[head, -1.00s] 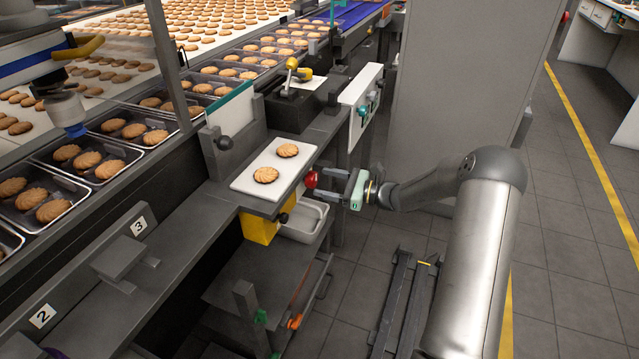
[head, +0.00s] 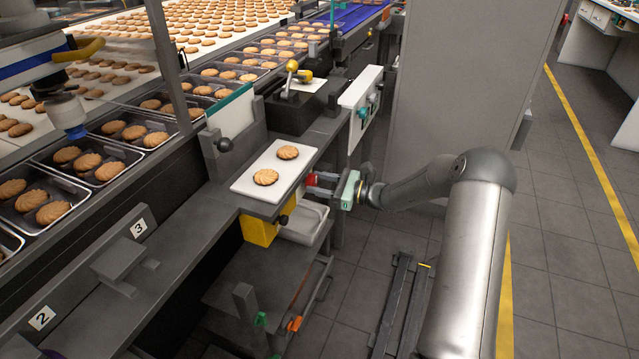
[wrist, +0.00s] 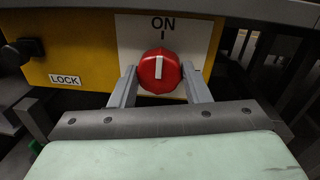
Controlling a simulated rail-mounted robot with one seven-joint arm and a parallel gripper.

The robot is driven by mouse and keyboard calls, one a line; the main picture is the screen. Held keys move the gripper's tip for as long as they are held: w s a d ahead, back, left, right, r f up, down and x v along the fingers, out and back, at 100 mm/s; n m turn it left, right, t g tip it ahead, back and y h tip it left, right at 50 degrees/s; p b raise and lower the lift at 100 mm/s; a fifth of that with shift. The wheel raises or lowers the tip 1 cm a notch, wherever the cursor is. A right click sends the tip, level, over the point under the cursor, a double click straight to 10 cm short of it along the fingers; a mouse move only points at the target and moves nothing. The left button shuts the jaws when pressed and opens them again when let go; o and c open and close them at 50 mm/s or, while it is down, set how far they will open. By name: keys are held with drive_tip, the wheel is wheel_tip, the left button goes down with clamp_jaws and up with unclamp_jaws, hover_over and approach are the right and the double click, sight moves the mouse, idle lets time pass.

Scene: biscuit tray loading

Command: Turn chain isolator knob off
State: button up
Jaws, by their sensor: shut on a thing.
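The chain isolator knob (wrist: 159,72) is red and round with a white bar on its face. In the wrist view the bar stands upright, in line with the ON mark above it. The knob sits on a white plate (wrist: 127,35) on a yellow box (wrist: 75,50). My gripper (wrist: 160,82) has one finger on each side of the knob and is shut on it. In the head view the gripper (head: 322,179) reaches in from the right at the shelf's edge, and the red knob (head: 311,179) is partly hidden by the fingers.
The yellow box (head: 259,231) also shows under the shelf, below a white board (head: 246,181) with two biscuits. A LOCK label (wrist: 64,79) and a dark knob (wrist: 31,47) are left of the isolator. A grey bin (head: 302,226) hangs below. Open floor lies right.

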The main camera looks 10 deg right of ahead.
drive_tip(key=m+p, duration=0.3)
drive_tip(key=p, duration=0.1)
drive_tip(key=shift+r+m, duration=0.1)
drive_tip(key=shift+m, duration=0.3)
drive_tip(key=m+p, duration=0.3)
drive_tip(key=m, duration=0.1)
drive_tip(key=shift+s+m+t+p, duration=0.1)
drive_tip(key=shift+m+t+p, duration=0.2)
drive_tip(key=shift+m+p, duration=0.1)
drive_tip(key=m+p, duration=0.2)
drive_tip(key=m, duration=0.2)
drive_tip(key=shift+a+m+t, duration=0.1)
drive_tip(key=shift+m+t, duration=0.2)
drive_tip(key=shift+m, duration=0.1)
drive_tip(key=m, duration=0.1)
drive_tip(key=m+p, duration=0.1)
drive_tip(key=m, duration=0.1)
drive_tip(key=m+p, duration=0.1)
drive_tip(key=m, duration=0.1)
drive_tip(key=shift+s+f, duration=0.1)
drive_tip(key=shift+f, duration=0.2)
drive_tip(key=shift+m+t, duration=0.3)
drive_tip(key=o, duration=1)
drive_tip(key=shift+c, duration=0.2)
